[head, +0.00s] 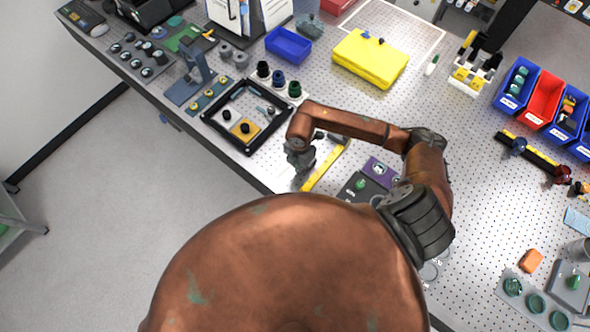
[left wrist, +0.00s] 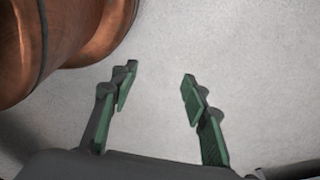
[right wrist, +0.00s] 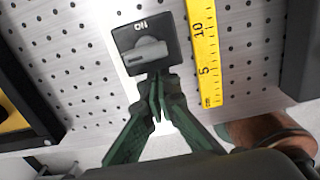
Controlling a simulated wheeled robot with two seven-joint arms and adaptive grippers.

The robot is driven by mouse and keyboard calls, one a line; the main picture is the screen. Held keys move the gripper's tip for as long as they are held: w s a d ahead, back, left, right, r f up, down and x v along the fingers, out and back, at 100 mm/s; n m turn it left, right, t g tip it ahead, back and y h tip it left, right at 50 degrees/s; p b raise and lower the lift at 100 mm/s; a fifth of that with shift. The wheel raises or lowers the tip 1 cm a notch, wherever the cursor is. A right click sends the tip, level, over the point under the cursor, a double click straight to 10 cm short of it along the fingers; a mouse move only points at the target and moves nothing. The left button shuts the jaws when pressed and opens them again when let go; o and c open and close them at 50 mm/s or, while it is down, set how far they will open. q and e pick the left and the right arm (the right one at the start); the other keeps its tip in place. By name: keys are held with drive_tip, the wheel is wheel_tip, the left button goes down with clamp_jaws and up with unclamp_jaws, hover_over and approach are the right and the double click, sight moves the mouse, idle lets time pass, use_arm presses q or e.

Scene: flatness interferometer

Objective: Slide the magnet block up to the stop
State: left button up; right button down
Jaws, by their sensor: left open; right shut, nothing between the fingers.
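The magnet block (right wrist: 145,50) is a black block with a grey knob and the mark "ON". It sits on the perforated bench top in the right wrist view. My right gripper (right wrist: 157,85) is shut and empty, its fingertips at the block's near side; I cannot tell whether they touch it. In the head view my right gripper (head: 302,165) hangs over the bench near the front edge, left of the yellow ruler (head: 322,168). I cannot make out the stop for certain. My left gripper (left wrist: 158,85) is open and empty above the floor.
The yellow ruler lies right of the block (right wrist: 203,50). A black frame (head: 205,115) with parts inside stands to the left. A dark panel with a green knob (head: 360,185) is to the right. A yellow box (head: 370,58) stands farther back, with clear perforated surface before it.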

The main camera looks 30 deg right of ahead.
drive_tip(key=shift+w+d, duration=0.1)
drive_tip(key=shift+d, duration=0.1)
drive_tip(key=shift+w+d, duration=0.1)
drive_tip(key=shift+d, duration=0.2)
drive_tip(key=w+d+b, duration=0.1)
drive_tip(key=d, duration=0.2)
drive_tip(key=w+d+b, duration=0.2)
drive_tip(key=d, duration=0.2)
drive_tip(key=w+d+b, duration=0.1)
drive_tip(key=d, duration=0.3)
drive_tip(key=shift+w+f, duration=0.1)
drive_tip(key=shift+w, duration=0.25)
use_arm(q)
drive_tip(key=f, duration=0.1)
drive_tip(key=s+f, duration=0.1)
drive_tip(key=f, duration=0.2)
drive_tip(key=shift+s+f, duration=0.1)
drive_tip(key=shift+s, duration=0.2)
use_arm(e)
drive_tip(key=shift+a, duration=0.1)
